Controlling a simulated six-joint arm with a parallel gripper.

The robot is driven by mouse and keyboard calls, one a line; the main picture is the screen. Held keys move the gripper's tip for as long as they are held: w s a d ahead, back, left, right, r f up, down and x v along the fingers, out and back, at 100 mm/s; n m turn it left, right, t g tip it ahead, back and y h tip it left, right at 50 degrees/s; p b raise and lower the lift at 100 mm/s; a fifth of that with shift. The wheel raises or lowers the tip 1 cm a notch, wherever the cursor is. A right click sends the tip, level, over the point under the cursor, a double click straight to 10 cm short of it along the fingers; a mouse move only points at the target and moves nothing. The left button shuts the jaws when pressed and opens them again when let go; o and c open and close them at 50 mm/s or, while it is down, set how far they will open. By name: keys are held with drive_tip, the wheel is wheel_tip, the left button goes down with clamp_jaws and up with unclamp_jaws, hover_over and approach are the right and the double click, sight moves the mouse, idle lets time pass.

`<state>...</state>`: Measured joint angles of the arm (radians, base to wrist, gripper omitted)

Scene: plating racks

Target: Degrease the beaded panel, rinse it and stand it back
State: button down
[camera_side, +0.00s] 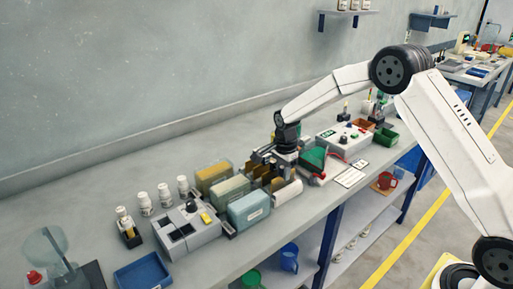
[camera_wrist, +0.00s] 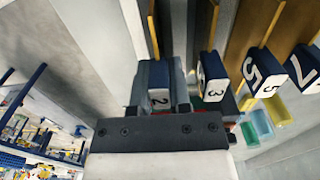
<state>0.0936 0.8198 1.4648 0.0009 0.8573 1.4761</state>
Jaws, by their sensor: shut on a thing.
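My gripper (camera_side: 284,158) is at the rack of panels (camera_side: 290,186) in the middle of the bench. In the wrist view, my gripper (camera_wrist: 157,108) is shut on the dark blue block marked 2 (camera_wrist: 158,97), one finger on each side. A yellow strip rises above this block. Blocks marked 3 (camera_wrist: 213,88), 5 (camera_wrist: 260,78) and 7 (camera_wrist: 305,70) stand to its right, with grey and brown panel faces near them. I cannot make out beads on any panel. In the side view my gripper hides part of the rack and the held panel.
Three open tanks stand left of the rack: yellow-brown (camera_side: 203,184), olive (camera_side: 221,194) and pale blue (camera_side: 250,212). A grey unit with dark wells (camera_side: 205,232), white bottles (camera_side: 164,194) and a blue tray (camera_side: 143,272) lie further left. A white instrument (camera_side: 343,142) stands to the right.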

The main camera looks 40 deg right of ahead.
drive_tip(key=shift+c, duration=2.4)
unclamp_jaws()
drive_tip(key=shift+r, duration=3.95)
drive_tip(key=shift+s, duration=0.1)
drive_tip(key=s+a+f+n+t, duration=0.1)
drive_tip(key=s+a+n, duration=0.1)
drive_tip(key=s+n, duration=0.7)
drive_tip(key=s+a+f+n+t, duration=0.1)
drive_tip(key=s+a+n, duration=0.2)
drive_tip(key=s+n, duration=0.6)
drive_tip(key=s, duration=0.6)
drive_tip(key=shift+s+t, duration=0.2)
drive_tip(key=shift+t, duration=0.1)
